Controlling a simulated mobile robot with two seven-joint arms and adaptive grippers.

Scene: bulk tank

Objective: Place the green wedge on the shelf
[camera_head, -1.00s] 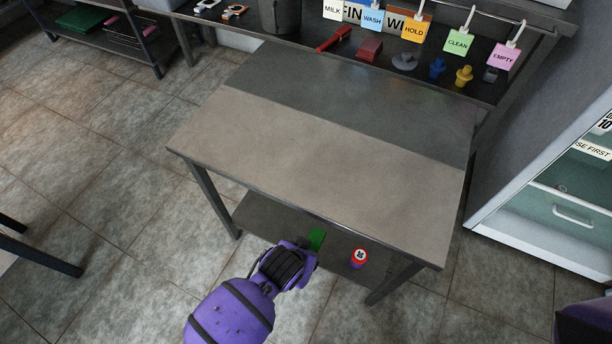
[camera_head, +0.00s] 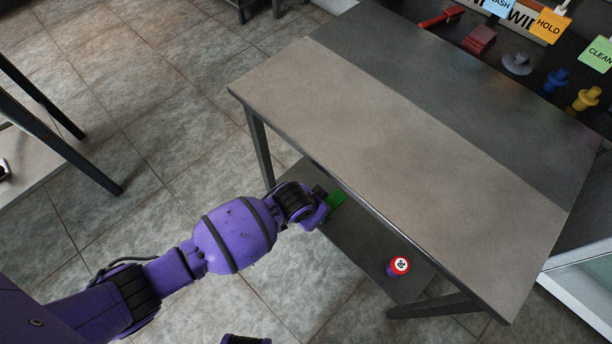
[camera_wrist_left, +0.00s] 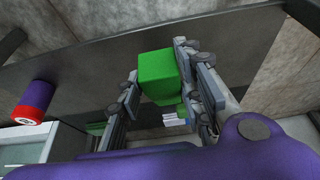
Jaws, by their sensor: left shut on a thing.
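The green wedge (camera_head: 337,199) is at the left part of the table's lower shelf (camera_head: 362,232), under the front edge of the tabletop. My left gripper (camera_head: 325,199) reaches in from the left and is shut on it. In the left wrist view the green wedge (camera_wrist_left: 163,76) sits between the two fingers of my left gripper (camera_wrist_left: 165,88), with the dark shelf surface (camera_wrist_left: 100,58) behind it. I cannot tell whether the wedge touches the shelf.
The tabletop (camera_head: 400,150) above is bare. A table leg (camera_head: 260,148) stands close to my left arm. A back counter (camera_head: 450,42) holds several small coloured parts.

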